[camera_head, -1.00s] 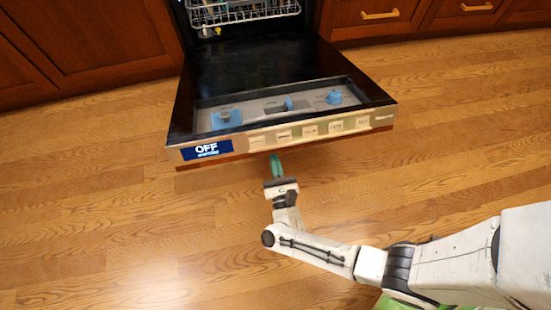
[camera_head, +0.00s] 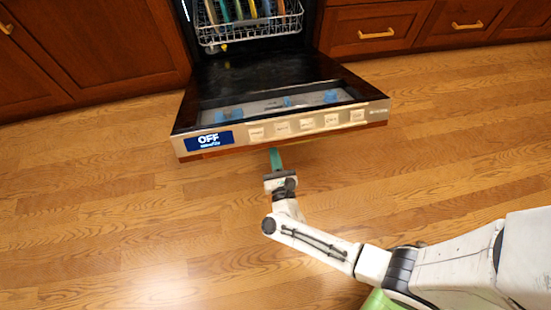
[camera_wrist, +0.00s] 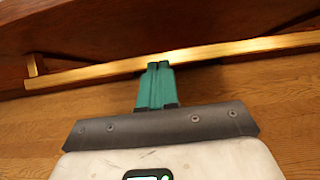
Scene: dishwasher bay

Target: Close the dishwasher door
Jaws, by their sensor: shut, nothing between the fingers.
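The dishwasher door (camera_head: 265,75) is open and tilted, its control strip edge facing me with an "OFF" display at the left. Its dark inner face is uppermost. My gripper (camera_head: 274,152) is shut and empty, its green fingertips just under the door's front edge. In the wrist view the shut green fingers (camera_wrist: 159,66) reach a brass bar (camera_wrist: 240,48) below a brown wood panel, which appears to be the door's outer face. The tips overlap the bar; whether they touch it I cannot tell. The door's underside is hidden in the head view.
A wire rack (camera_head: 250,28) with colourful dishes stands inside the dishwasher opening. Wood cabinets with brass handles flank it, such as the drawer (camera_head: 375,28) at the right. The wooden floor (camera_head: 120,225) around the door and my arm is clear.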

